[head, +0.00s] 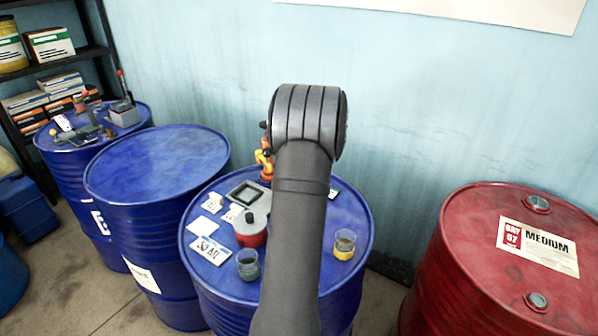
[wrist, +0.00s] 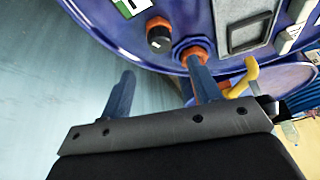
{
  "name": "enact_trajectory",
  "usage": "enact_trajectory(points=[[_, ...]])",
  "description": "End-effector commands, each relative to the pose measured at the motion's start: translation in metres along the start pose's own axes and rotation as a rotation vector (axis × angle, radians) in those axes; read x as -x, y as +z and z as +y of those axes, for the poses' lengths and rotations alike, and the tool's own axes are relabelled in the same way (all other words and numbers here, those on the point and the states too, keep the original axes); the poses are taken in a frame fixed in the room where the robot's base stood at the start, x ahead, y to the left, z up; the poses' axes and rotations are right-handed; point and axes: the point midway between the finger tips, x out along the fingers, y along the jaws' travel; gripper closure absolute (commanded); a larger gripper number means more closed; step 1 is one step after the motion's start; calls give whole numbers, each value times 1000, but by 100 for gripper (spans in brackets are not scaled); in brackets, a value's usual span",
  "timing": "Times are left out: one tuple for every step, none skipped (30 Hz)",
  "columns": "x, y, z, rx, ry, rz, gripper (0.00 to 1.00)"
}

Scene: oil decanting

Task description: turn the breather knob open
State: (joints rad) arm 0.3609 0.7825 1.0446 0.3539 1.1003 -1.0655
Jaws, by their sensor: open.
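In the wrist view, a dark round knob with an orange-red collar (wrist: 159,36), apparently the breather knob, sits near the edge of the blue drum top (wrist: 110,28). My gripper (wrist: 160,67) is open and empty, its two fingers spread. The knob appears between and beyond the fingertips, with no visible contact. The right fingertip overlaps a second orange-red fitting (wrist: 189,50); I cannot tell whether they touch. In the head view, an orange fitting (head: 263,158) shows at the back of the middle blue drum (head: 218,300). My arm hides the gripper and the knob there.
A yellow bent tap or handle (wrist: 243,79) stands close to the right finger. The drum top also holds a red pot with a grey lid (head: 252,228), a dark cup (head: 248,264), a yellow-based cup (head: 344,245) and cards. A red drum (head: 470,260) stands right, the wall behind.

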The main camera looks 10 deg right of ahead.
Motion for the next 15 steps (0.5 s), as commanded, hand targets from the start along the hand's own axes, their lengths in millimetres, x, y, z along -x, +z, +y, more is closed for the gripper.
enact_trajectory(points=[[-13,1,0,-1,-3,-2,43],[-19,1,0,-1,-3,-2,43],[-28,1,0,-1,-3,-2,43],[-35,1,0,-1,-3,-2,43],[-41,1,-1,-1,-3,-2,43],[-49,1,0,0,-2,-2,43],[-54,0,0,0,-2,-2,43],[-59,0,-1,0,-2,-2,43],[-65,0,-1,0,-2,-2,43],[-70,0,0,0,-1,-2,43],[-74,0,0,0,-1,-1,43],[-78,0,0,0,-1,-1,43],[-80,0,0,0,-1,-1,43],[-83,0,0,0,-1,-1,43],[-86,1,0,0,0,-1,43]])
